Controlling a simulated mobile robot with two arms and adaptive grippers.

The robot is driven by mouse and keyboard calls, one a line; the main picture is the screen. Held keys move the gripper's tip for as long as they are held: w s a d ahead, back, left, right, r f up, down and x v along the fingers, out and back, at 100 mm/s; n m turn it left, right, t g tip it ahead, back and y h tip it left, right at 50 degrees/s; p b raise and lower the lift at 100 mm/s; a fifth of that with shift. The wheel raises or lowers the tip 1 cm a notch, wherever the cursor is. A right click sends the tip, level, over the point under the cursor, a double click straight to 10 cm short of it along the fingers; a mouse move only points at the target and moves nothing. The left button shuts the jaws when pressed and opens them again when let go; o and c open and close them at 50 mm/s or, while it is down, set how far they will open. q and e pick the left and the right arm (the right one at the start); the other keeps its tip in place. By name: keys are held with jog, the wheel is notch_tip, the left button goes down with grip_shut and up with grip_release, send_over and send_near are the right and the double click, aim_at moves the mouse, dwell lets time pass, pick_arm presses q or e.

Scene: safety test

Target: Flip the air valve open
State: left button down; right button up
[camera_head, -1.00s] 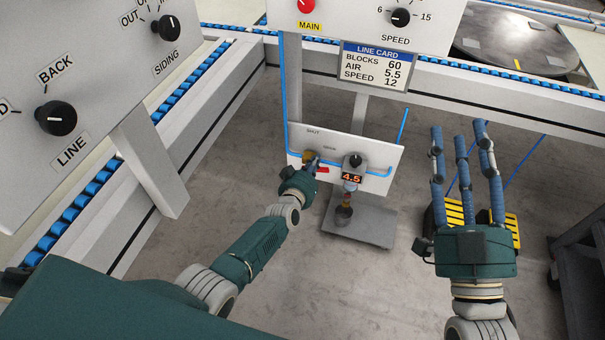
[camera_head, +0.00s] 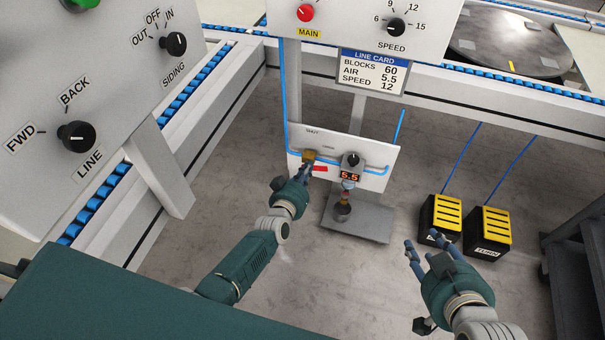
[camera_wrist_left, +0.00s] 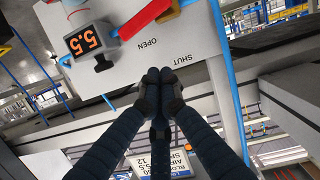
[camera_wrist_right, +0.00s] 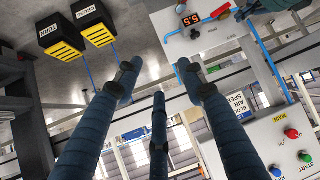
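The air valve has a brass body (camera_head: 308,156) on a white panel (camera_head: 372,155) below the line card. Its red handle (camera_head: 320,169) points right from the body. In the left wrist view the red handle (camera_wrist_left: 145,18) lies beside the word OPEN (camera_wrist_left: 140,43), away from SHUT. The display (camera_head: 350,176) reads 5.5. My left gripper (camera_head: 306,170) is just in front of the valve and partly covers it. In its wrist view its fingertips (camera_wrist_left: 161,76) are together, with nothing between them and apart from the handle. My right gripper (camera_head: 420,243) is open and empty, lower right.
The line card (camera_head: 372,72) lists AIR 5.5. A dark knob (camera_head: 353,159) sits above the display. Blue pipe (camera_head: 286,100) runs along the panel. Two black-and-yellow pedals (camera_head: 487,232) stand on the floor beyond my right gripper. A dark cart (camera_head: 580,245) is at right.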

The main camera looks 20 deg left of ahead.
pick_arm(q)
jog(key=p+v, duration=0.1)
jog(key=v, duration=0.3)
jog(key=shift+p, duration=0.3)
pick_arm(e)
jog(key=s+d+f+g, duration=0.1)
jog(key=s+f+g, duration=0.1)
jog(key=s, duration=0.3)
jog(key=s+d+f+g+h, duration=0.1)
jog(key=s+d+f+g, duration=0.1)
jog(key=s, duration=0.3)
jog(key=shift+d+f+g, duration=0.15)
jog(key=shift+f+g, duration=0.45)
jog(key=shift+f, duration=0.3)
jog(key=shift+s, duration=0.1)
